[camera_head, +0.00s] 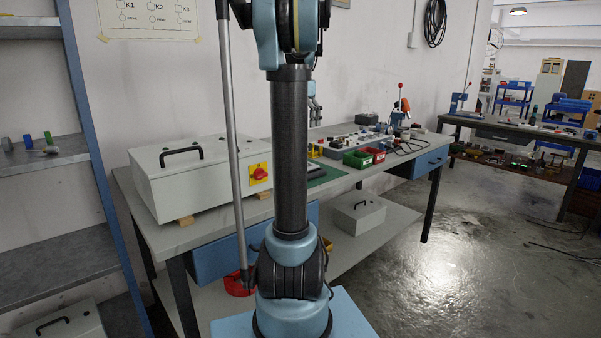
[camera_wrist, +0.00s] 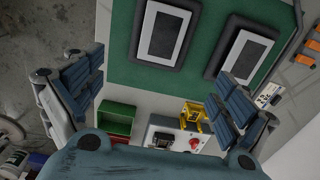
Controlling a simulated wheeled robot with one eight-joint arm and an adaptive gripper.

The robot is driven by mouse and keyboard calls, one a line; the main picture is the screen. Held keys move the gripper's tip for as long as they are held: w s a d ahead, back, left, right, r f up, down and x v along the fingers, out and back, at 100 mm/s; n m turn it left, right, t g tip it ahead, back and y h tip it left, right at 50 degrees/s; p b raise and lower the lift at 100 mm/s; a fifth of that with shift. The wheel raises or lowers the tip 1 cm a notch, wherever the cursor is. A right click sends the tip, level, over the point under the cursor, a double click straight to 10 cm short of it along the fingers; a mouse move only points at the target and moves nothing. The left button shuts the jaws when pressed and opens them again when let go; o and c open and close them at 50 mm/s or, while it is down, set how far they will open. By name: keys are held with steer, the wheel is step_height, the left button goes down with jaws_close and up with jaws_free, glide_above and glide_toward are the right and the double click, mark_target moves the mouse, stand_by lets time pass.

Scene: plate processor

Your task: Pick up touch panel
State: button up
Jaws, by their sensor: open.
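In the head view the mat (camera_head: 325,178) shows beside my arm, which hides part of that area.
A green bin (camera_wrist: 117,117) and a grey box with a red knob and yellow part (camera_wrist: 195,113) are near the mat. In the head view, a large white cabinet (camera_head: 195,180) stands on the bench's left. A red bin (camera_head: 376,154) is to the right. Blue-posted shelves stand at far left.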

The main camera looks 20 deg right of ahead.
steer(key=f, duration=1.7)
steer(key=shift+w+d, duration=0.15)
steer(key=shift+w, duration=0.25)
steer(key=shift+c, duration=0.2)
steer(key=c, duration=1.4)
